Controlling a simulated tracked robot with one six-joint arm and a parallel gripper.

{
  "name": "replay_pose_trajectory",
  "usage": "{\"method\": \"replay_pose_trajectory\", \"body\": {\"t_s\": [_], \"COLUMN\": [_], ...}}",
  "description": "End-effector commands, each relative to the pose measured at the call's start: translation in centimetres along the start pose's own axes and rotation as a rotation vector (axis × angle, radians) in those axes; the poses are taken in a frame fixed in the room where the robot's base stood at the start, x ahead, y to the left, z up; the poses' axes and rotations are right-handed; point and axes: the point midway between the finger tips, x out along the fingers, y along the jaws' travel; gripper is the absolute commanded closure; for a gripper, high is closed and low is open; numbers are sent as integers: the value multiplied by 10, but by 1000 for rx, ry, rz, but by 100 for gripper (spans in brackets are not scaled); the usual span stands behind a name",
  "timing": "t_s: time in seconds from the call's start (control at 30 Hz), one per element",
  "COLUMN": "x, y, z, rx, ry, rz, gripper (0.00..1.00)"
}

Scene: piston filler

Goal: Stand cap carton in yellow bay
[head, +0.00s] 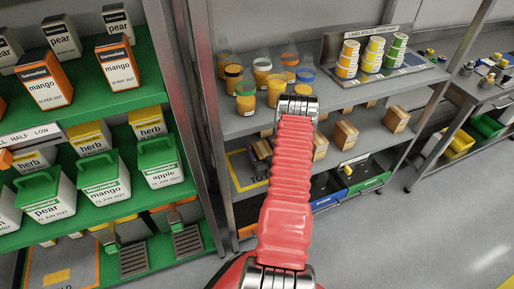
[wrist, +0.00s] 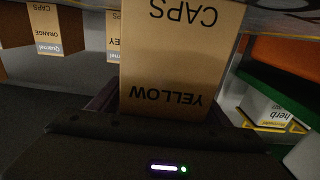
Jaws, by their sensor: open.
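A brown cap carton (wrist: 180,55) printed "CAPS" and "YELLOW" fills the middle of the wrist view, its lettering upside down. My gripper (wrist: 163,112) is open, with its dark fingers low on either side of this carton. I cannot tell whether they touch it. In the head view my red arm reaches to the middle level of the grey rack and hides most of the gripper and the carton in front of it. I cannot make out a yellow bay for sure. A yellow-outlined patch (head: 236,160) shows left of the arm on that rack.
Other brown cartons (head: 345,134) stand on the same level to the right; an orange caps carton (wrist: 45,30) is left in the wrist view. Filled jars (head: 246,97) and a label-roll stand (head: 372,72) are on the shelf above. A green shelf (head: 100,165) with tubs stands left.

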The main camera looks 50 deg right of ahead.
Motion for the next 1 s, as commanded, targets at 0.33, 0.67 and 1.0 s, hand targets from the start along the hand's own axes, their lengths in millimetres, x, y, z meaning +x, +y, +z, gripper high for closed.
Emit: {"method": "replay_pose_trajectory", "body": {"t_s": [0.33, 0.67, 1.0], "x": [-2, -46, -103], "y": [0, 1, 1], "z": [-2, -1, -2], "rx": [0, 2, 1], "ry": [-1, -3, -1], "rz": [1, 3, 3], "gripper": [30, 30, 30]}}
